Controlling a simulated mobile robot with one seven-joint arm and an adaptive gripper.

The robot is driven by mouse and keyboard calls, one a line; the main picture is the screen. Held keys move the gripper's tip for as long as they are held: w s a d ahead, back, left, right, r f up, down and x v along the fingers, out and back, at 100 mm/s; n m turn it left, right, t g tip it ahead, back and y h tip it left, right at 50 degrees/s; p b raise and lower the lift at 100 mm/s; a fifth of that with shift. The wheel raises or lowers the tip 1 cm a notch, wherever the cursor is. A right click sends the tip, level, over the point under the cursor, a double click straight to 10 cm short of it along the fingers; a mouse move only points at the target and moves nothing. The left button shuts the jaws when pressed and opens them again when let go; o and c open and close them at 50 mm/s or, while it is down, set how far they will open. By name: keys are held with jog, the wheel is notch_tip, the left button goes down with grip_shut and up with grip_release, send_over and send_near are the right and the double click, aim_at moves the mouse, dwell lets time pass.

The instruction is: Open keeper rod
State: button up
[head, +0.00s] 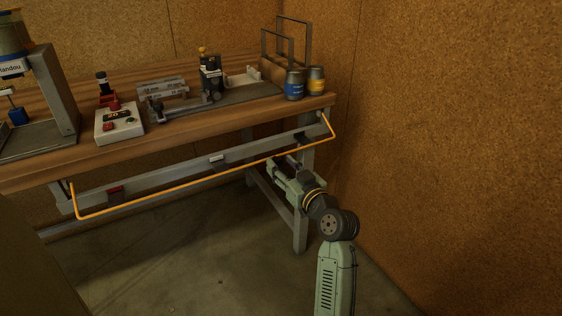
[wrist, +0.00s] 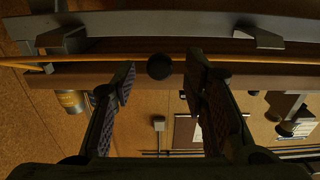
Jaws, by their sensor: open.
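The keeper rod looks to be the long orange bar (head: 205,178) along the front of the workbench. Its bent ends go up to the bench frame at the left and near the right corner. In the wrist view, the orange rod (wrist: 285,60) runs across the upper part, beyond my fingers. My gripper (head: 290,163) is at the right half of the rod, close to it. In the wrist view my gripper (wrist: 159,80) is open, its two fingers apart with nothing held. A dark round knob (wrist: 159,66) shows between the fingertips. I cannot tell if the fingers touch the rod.
A grey rail (head: 150,184) with a small light block (head: 217,158) and a red piece (head: 115,190) lies behind the rod. The wooden bench top (head: 75,152) carries a control box (head: 119,123), fixtures and two cans (head: 294,84). A cork wall (head: 440,130) stands at right.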

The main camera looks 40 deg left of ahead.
jog(key=shift+w+a, duration=0.2)
jog(key=shift+a, duration=0.3)
grip_shut()
dwell(0.6)
